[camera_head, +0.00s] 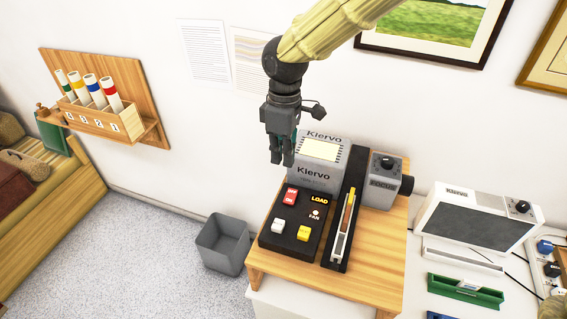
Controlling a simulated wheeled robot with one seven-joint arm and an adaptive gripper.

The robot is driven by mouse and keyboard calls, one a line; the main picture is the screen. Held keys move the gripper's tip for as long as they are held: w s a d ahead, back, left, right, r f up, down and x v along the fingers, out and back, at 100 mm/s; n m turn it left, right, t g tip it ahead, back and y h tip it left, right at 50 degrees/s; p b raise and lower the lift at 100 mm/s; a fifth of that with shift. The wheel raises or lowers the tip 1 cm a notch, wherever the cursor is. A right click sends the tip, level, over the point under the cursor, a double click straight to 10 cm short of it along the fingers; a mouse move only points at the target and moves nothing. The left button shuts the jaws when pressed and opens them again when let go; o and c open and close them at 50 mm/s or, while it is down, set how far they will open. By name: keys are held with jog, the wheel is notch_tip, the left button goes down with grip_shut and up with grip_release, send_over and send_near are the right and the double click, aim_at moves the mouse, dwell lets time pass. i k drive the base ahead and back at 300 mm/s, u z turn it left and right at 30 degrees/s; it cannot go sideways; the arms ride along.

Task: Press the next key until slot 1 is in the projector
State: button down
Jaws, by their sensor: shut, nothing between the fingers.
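The slide projector (318,175) is a grey "Kiervo" box with a lit cream panel on top, standing on a wooden board. In front of it, a black control panel (283,247) carries a red switch (290,196), a white key (278,225) and a yellow key (304,233). I cannot read which key is the next key. A long black slide tray (331,255) runs beside the panel, with slides near its front; their slot numbers are not legible. My gripper (282,163) is shut and empty, pointing down above the back left of the projector area, apart from the keys.
A grey focus unit (378,190) stands right of the tray. A grey-white Kiervo viewer (475,225) and a green tray (465,289) are farther right. A grey bin (222,245) stands on the floor left. A wooden wall rack (100,75) holds several tubes.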

aim_at(304, 232)
jog(key=k, duration=1)
